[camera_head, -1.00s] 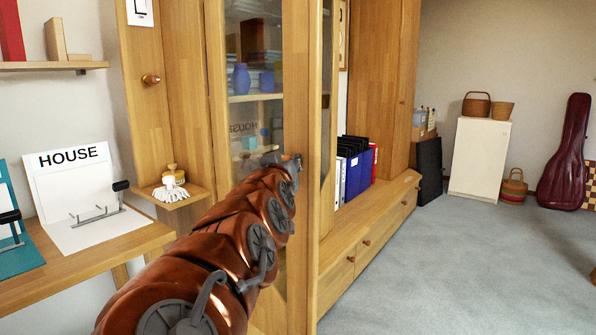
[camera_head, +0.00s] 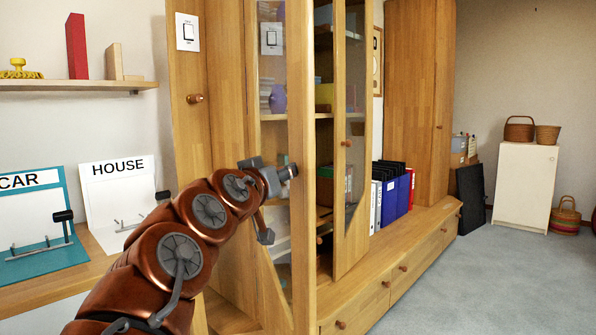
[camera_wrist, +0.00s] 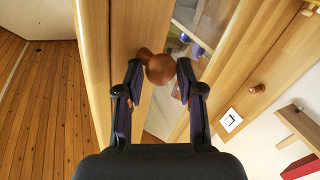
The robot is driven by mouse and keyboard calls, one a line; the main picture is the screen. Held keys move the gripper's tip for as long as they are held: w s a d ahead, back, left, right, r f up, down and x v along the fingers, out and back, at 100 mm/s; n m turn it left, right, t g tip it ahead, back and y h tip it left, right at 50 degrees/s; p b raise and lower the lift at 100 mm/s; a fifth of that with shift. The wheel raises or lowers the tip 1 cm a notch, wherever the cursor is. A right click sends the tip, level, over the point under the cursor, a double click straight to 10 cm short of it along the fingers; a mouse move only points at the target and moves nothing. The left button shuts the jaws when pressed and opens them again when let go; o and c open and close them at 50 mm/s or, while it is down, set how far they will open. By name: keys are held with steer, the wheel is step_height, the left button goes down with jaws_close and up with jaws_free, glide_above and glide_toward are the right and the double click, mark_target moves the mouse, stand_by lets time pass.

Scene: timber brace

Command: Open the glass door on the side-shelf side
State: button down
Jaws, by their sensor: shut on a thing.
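The cabinet's left glass door (camera_head: 301,130) has a wooden frame and stands swung outward, with a gap beside it showing the shelves inside. My gripper (camera_head: 285,172) is at this door's free edge. In the wrist view, my gripper's fingers (camera_wrist: 157,75) are closed around a round brown wooden knob (camera_wrist: 160,68), which sits between the fingertips. The door's wooden frame (camera_wrist: 97,70) also shows there. My arm hides the lower left part of the cabinet front.
A low drawer base (camera_head: 390,283) runs along the cabinet and bears several binders (camera_head: 388,190). On the left, a desk (camera_head: 85,262) holds CAR and HOUSE boards, below a wall shelf (camera_head: 70,85). The grey carpet (camera_head: 470,285) at right is clear.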

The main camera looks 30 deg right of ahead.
steer(key=shift+w+a+r, duration=0.1)
steer(key=shift+w+a, duration=0.45)
steer(key=shift+a, duration=0.2)
steer(key=shift+f+b, duration=0.3)
steer(key=c, duration=1)
jaws_free()
steer(key=shift+w+d+f, duration=0.1)
steer(key=shift+w+f, duration=0.1)
steer(key=shift+f, duration=0.05)
steer(key=shift+c, duration=0.2)
steer(key=o, duration=0.5)
steer(key=shift+w+d+f, duration=0.15)
steer(key=shift+w+f, duration=0.7)
steer(key=shift+w, duration=0.1)
steer(key=shift+s+r+g, duration=0.1)
steer(key=shift+g, duration=0.2)
